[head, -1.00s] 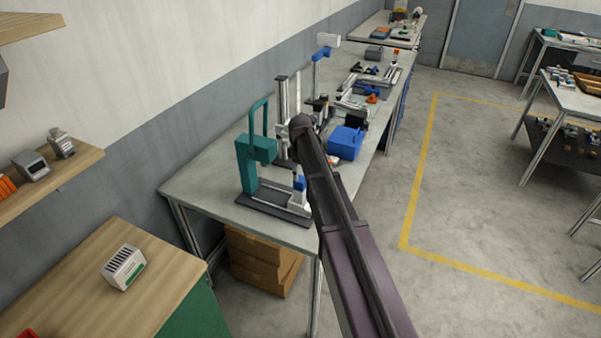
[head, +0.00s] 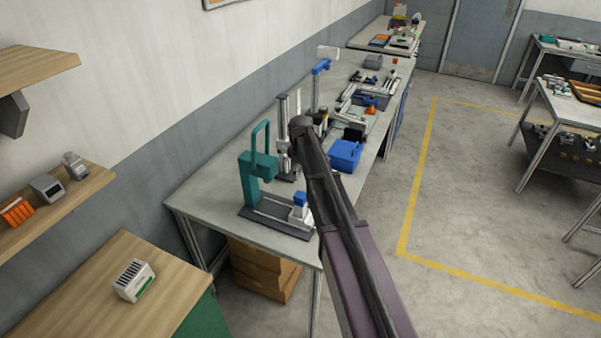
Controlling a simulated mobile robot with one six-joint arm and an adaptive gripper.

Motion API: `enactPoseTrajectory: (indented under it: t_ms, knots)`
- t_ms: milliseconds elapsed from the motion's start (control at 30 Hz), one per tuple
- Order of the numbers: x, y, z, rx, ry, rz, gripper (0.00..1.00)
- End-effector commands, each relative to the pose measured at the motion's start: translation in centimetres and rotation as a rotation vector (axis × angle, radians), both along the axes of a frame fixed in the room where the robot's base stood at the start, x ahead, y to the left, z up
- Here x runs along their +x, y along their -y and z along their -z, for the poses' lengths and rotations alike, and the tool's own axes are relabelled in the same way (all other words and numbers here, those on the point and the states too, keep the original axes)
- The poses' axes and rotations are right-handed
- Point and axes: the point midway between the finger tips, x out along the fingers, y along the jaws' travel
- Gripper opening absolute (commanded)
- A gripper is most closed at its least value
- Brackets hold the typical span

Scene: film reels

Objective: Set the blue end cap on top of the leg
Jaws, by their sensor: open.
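A small blue piece (head: 300,198), which looks like the end cap, sits on top of a short white upright block (head: 298,212), which may be the leg. They stand on the right part of the dark base plate (head: 262,222) of a teal press-like frame (head: 247,178). I cannot tell how squarely the cap rests on the block. My dark arm reaches up from the bottom over the bench, just right of the cap. My gripper cannot be made out; it seems hidden behind the arm. Nothing visibly touches the cap.
The grey bench (head: 205,198) also bears a metal column stand (head: 282,112), a blue bin (head: 344,155) and, farther back, a blue-armed stand (head: 319,70) and small parts. Its front left corner is clear. A wooden cabinet (head: 95,285) stands at lower left, below wall shelves.

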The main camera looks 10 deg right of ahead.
Motion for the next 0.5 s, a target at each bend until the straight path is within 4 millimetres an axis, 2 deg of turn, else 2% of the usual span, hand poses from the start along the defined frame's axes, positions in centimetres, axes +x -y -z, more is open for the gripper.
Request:
enactPoseTrajectory:
  t_ms: [133,500]
  knots:
    - [0.00,0.01,-0.90,0.000,0.000,0.000,0.92]
    - [0.00,0.08,-1.07,0.000,0.000,0.001,0.92]
